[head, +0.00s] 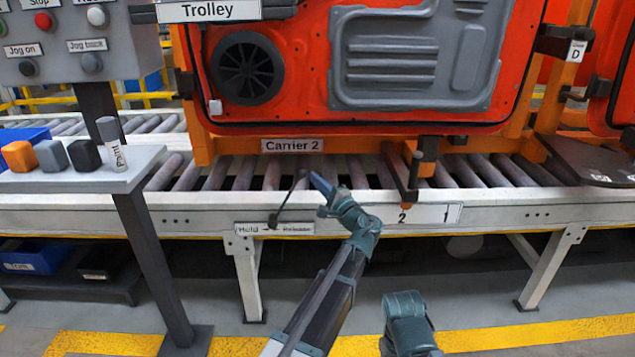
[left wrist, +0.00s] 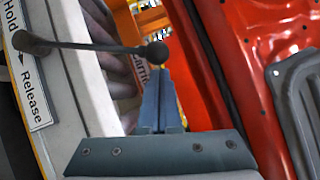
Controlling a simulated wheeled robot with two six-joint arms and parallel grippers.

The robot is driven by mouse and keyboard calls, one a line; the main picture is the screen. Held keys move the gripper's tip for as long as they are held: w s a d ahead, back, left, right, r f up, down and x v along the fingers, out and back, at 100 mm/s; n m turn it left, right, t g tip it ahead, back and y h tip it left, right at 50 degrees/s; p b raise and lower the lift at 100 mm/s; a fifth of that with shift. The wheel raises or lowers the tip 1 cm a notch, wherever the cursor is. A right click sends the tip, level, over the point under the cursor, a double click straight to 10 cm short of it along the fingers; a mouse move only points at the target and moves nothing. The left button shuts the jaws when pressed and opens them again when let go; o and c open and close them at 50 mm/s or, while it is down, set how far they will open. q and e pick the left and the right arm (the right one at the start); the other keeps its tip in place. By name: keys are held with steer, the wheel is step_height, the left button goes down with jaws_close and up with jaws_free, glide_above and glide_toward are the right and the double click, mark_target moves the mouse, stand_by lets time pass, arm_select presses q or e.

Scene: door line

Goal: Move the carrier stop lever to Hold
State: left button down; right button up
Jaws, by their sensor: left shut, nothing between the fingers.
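The carrier stop lever (head: 287,199) is a thin dark rod with a ball knob, pivoted on the front rail of the conveyor. It leans up and to the right, toward the Release side of its Hold–Release label (head: 274,228). In the left wrist view the lever (left wrist: 90,46) runs from its pivot near the label (left wrist: 28,80) to the round knob. My left gripper (head: 318,182) is shut and empty, its tips close to the knob on the right. I cannot tell whether they touch. My right gripper's fingers do not show; only a teal part of mine shows low down.
Carrier 2 (head: 292,145) holds a red door (head: 300,75) above the rollers. At left are a control panel (head: 75,45) and a small shelf (head: 70,181) with colored blocks and a paint marker.

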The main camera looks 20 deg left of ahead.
mark_target(300, 169)
arm_select(q)
steer(key=shift+a, duration=0.1)
steer(key=shift+r, duration=0.15)
steer(key=a+r+p, duration=0.1)
steer(key=p, duration=0.1)
steer(key=s+a+r+n+p, duration=0.1)
steer(key=p, duration=0.1)
steer(key=a+r+n+g+h+p, duration=0.1)
steer(key=a+p, duration=0.1)
steer(key=shift+s+a+r, duration=0.1)
steer(key=shift+s+r, duration=0.1)
steer(key=shift+r, duration=0.1)
steer(key=s+a+n+g+h+p, duration=0.1)
steer(key=s+a+n+h+p, duration=0.1)
steer(key=a, duration=0.6)
steer(key=s+a+n+g+h+p, duration=0.1)
steer(key=s+a+n+h+p, duration=0.1)
steer(key=a+n+p, duration=0.2)
steer(key=a+p, duration=0.2)
steer(key=a, duration=0.2)
steer(key=shift+s, duration=0.3)
